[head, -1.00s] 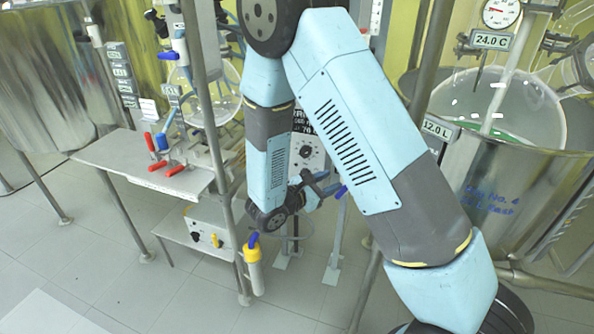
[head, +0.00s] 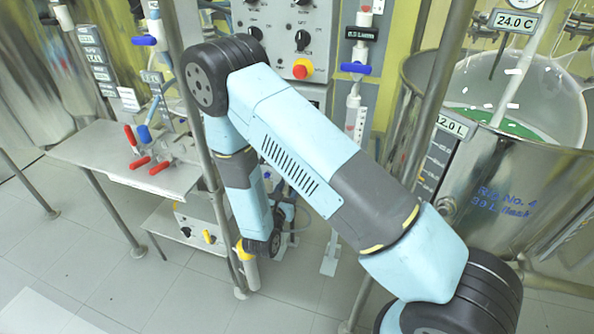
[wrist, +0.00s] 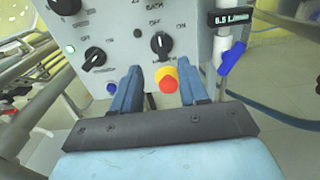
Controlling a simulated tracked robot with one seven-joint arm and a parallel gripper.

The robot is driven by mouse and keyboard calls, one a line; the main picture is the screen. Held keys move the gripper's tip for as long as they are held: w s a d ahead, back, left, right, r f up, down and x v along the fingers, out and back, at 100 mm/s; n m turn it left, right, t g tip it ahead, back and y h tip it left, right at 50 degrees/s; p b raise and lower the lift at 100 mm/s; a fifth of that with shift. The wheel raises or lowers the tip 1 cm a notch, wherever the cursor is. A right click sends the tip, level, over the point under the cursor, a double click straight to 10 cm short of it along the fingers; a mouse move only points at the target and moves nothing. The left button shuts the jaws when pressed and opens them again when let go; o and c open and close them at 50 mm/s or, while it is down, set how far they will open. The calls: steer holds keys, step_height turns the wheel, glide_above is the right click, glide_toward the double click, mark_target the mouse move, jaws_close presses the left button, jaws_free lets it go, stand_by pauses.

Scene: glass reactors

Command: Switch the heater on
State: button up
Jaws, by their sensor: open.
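A grey control panel (head: 318,50) carries several black rotary knobs. In the wrist view, one black knob (wrist: 161,44) has OFF and ON marks above it, and its pointer looks upright, toward OFF. Another knob (wrist: 95,58) sits to its left. The small label that would tell the heater switch is too blurred to read. A red and yellow push button (wrist: 168,80) is below the marked knob. My gripper (wrist: 160,72) is open and empty, its blue fingers on either side of the button in the picture. Contact cannot be told. In the head view, my arm hides most of the gripper.
Clear pipework with blue valve handles (head: 355,68) stands right of the panel. A metal vessel (head: 500,190) is at the right. A shelf (head: 110,165) with red-handled valves is at the left. Upright poles (head: 195,120) stand close to my arm.

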steer(key=x, duration=0.9)
steer(key=shift+w, duration=0.25)
steer(key=shift+d, duration=0.1)
jaws_close()
